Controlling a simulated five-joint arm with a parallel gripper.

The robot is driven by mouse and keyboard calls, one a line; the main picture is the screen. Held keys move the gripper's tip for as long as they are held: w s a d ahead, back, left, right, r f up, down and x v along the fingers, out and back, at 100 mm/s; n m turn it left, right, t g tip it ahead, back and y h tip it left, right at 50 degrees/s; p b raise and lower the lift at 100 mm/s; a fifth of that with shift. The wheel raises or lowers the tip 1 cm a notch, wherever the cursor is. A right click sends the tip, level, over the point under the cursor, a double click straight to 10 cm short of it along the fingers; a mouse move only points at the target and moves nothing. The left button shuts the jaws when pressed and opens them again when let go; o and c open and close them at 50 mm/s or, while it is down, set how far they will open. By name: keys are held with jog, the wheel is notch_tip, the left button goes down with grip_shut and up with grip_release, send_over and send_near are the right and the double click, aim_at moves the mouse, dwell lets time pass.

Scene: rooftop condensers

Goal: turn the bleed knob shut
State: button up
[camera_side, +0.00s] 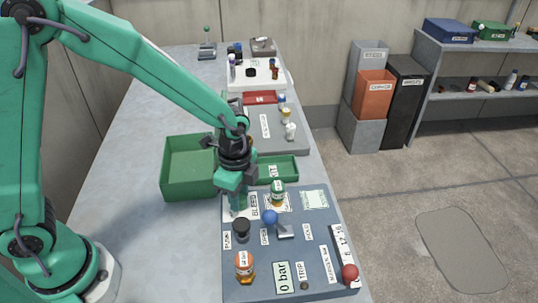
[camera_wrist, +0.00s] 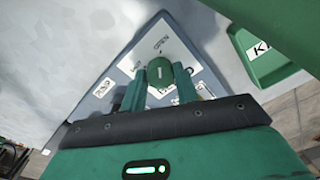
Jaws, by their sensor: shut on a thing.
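The bleed knob (camera_wrist: 172,62) is a round green knob with a short white mark on its top, seen in the wrist view. Small labels stand around it on the grey-blue panel (camera_wrist: 128,55); one seems to read OPEN. My gripper (camera_wrist: 169,72) has a finger on either side of the knob and is shut on it. In the side view my gripper (camera_side: 238,203) points down at the panel's far left corner, beside the BLEED label (camera_side: 254,205).
A green bin (camera_side: 175,178) is behind left. The bench's left side is clear.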

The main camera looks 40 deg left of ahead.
jog(key=n, duration=0.8)
jog(key=shift+n, duration=0.4)
jog(key=n, duration=0.4)
jog(key=shift+d+n, duration=0.1)
jog(key=shift+n, duration=2.1)
jog(key=shift+r, duration=0.1)
jog(key=o, duration=1)
jog(key=shift+c, duration=0.2)
